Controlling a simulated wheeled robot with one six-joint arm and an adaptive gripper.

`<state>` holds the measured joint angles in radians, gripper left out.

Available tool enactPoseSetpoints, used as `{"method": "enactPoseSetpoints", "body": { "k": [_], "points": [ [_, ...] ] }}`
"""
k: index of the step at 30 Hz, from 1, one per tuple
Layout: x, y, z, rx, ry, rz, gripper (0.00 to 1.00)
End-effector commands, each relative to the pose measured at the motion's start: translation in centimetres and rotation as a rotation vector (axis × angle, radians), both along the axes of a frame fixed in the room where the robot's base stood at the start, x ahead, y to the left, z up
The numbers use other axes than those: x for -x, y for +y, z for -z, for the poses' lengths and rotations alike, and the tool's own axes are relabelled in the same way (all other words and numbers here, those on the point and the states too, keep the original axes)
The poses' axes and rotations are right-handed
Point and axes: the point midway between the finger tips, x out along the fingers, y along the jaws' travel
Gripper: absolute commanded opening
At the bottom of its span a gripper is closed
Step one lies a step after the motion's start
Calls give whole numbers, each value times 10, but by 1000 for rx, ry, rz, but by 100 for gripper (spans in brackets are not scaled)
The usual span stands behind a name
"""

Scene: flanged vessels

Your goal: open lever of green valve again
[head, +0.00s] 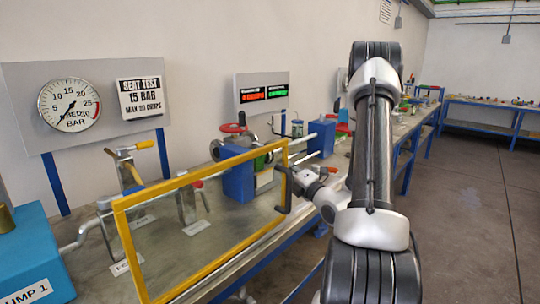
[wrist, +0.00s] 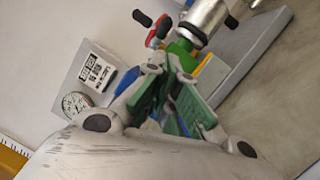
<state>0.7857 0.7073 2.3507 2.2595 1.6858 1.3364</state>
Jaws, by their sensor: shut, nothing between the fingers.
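My gripper (head: 296,177) reaches over the bench by the right side of a yellow-framed clear guard in the head view. In the wrist view my gripper (wrist: 178,80) shows its green-faced fingers, shut and empty. In the wrist view a green part (wrist: 184,54) sits just beyond the fingertips, joined to a silver cylinder. The green valve's lever cannot be made out clearly; my fingers hide part of that area.
The yellow guard frame (head: 200,176) with its black handle (head: 285,190) stands close to my gripper. A red handwheel (head: 233,128) and blue block (head: 239,183) are behind it. The pressure gauge (head: 70,105) is on the wall panel. Floor at right is clear.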

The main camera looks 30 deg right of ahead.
Motion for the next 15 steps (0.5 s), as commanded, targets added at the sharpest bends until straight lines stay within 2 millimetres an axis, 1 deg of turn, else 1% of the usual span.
{"method": "enactPoseSetpoints", "body": {
  "k": [3,5,8,15],
  "points": [
    [-1,-1,-4,-95,-7,-14,0],
    [-4,-1,-5,-113,-6,-19,0],
    [-15,1,-7,-115,-6,-22,0],
    [-57,6,-15,-112,-6,-23,0]
  ]
}}
